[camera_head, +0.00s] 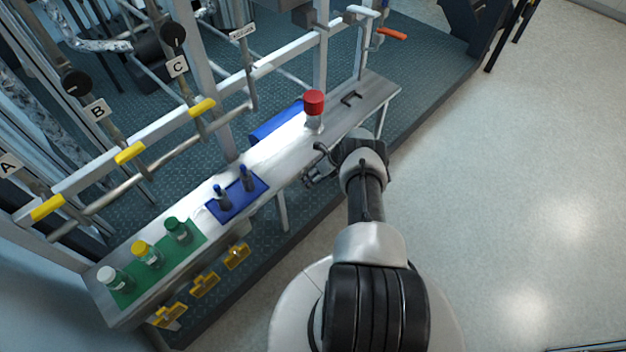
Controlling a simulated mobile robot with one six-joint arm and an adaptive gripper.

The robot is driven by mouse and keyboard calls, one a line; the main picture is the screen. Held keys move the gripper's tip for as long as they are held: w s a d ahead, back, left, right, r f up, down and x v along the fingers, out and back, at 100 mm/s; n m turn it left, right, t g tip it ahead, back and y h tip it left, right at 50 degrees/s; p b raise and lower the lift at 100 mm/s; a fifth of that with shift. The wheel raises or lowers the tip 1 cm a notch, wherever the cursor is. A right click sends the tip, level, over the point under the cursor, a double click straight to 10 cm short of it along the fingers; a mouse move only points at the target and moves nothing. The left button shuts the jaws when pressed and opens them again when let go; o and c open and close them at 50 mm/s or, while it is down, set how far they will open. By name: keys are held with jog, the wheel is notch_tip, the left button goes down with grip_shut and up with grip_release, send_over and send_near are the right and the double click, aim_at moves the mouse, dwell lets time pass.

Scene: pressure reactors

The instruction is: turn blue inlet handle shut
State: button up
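I cannot make out a blue inlet handle for certain. A long blue piece (275,123) shows at the back edge of the metal bench, partly hidden by it; I cannot tell whether it is a handle. My gripper (314,166) is over the front edge of the bench, pointing left, to the right of a blue tray. Its fingers look spread apart with nothing between them. It touches no handle that I can see.
The bench (365,100) carries a red-capped bottle (314,108), the blue tray (222,214) with two small items, and a green mat (192,241) with bottles. An orange handle (392,34) is at top right. Open floor lies right.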

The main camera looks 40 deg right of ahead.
jog(key=o, duration=0.4)
jog(key=v, duration=1.2)
jog(key=shift+c, duration=0.4)
